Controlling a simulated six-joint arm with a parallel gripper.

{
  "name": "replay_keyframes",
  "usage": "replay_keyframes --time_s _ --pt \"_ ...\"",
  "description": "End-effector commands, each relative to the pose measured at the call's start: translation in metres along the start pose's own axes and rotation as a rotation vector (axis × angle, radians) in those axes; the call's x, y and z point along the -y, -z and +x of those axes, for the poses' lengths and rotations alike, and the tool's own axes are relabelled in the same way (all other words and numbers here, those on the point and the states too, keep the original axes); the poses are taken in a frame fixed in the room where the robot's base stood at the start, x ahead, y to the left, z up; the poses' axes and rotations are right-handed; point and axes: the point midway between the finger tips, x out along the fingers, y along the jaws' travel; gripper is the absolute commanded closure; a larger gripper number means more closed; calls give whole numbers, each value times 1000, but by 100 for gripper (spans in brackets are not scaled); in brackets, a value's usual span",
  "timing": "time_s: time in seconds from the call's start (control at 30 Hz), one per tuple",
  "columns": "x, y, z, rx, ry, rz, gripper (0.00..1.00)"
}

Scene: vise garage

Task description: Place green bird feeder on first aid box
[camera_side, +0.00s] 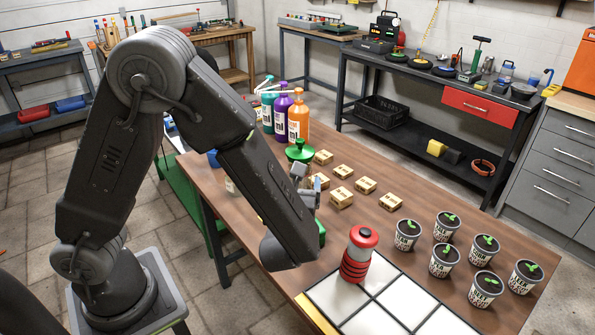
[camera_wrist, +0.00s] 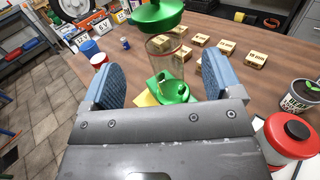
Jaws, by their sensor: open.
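The green bird feeder (camera_wrist: 172,92) stands on the wooden table. It has a green lid, a clear tube and a green base with a yellow part beside it. In the side view its green lid (camera_side: 300,152) shows behind my arm, which hides much of its body. My gripper (camera_wrist: 160,68) is open, with blue-grey pads on either side of the feeder in the wrist view. It is also partly visible in the side view (camera_side: 306,186). I cannot clearly make out a first aid box.
Several small cardboard boxes (camera_side: 341,197) lie right of the feeder. Teal, purple and orange bottles (camera_side: 299,120) stand behind it. A red-topped container (camera_side: 358,256) stands on white tiles (camera_side: 386,309) in front. Several potted seedlings (camera_side: 446,226) stand at right.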

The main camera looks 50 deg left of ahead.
Motion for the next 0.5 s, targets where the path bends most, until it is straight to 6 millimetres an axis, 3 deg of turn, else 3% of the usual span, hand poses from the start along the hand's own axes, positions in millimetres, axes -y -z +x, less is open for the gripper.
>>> replay_keyframes --time_s 0.1,0.27,0.37,0.5 --pt "1 0 -14 -1 2 -1 15" --pt "-10 -4 -18 -26 -47 -38 15" --pt "-37 -13 -14 -101 -178 -151 15" --pt "-93 -24 -21 -276 -470 -449 15"
